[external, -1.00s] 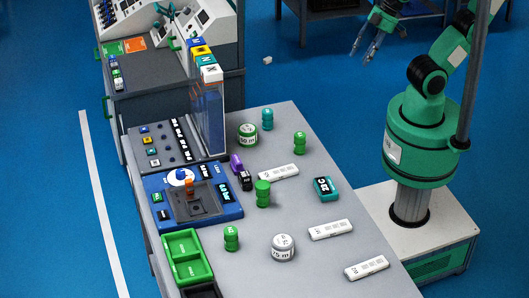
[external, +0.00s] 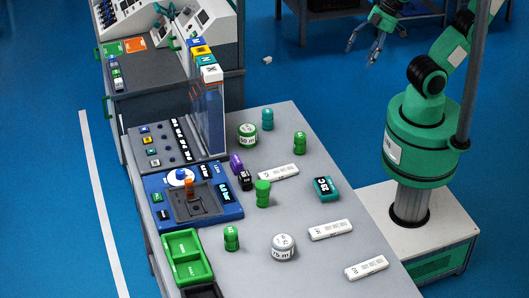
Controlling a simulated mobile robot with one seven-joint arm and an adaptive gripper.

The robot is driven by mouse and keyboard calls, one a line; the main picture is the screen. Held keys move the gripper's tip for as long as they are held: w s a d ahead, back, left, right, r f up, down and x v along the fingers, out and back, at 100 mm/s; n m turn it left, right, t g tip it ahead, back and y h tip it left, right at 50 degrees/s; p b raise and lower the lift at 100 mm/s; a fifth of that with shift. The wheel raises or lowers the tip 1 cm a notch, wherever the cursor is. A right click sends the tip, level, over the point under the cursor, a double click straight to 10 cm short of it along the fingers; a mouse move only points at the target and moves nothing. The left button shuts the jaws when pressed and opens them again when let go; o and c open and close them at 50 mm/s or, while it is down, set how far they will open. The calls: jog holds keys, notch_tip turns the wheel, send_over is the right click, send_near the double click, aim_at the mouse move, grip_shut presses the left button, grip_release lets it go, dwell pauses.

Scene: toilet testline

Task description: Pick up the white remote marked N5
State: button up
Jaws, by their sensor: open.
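Three white remotes lie flat on the grey table. One remote (external: 278,173) is near the table's middle, a second remote (external: 330,230) is nearer the front right, and a third remote (external: 366,267) is closest to the front right edge. Their marks are too small to read, so I cannot tell which is N5. My gripper (external: 361,54) is open and empty. It hangs in the upper right of the picture, beyond the table and well apart from all three remotes.
Among the remotes stand green cylinders (external: 263,194), a teal box (external: 326,188) and a grey round tin (external: 283,247). A blue panel (external: 220,208), a green tray (external: 188,258) and a tall clear case (external: 208,120) occupy the left side. Bare table surrounds the two front remotes.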

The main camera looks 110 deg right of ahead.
jog(key=n+g+p, duration=0.1)
jog(key=g+p, duration=0.5)
jog(key=p, duration=0.2)
send_over(278, 169)
notch_tip(278, 169, down, 22)
jog(key=shift+d+r, duration=0.1)
jog(key=shift+r, duration=0.05)
jog(key=shift+f+b, duration=0.75)
jog(key=shift+f, duration=3.55)
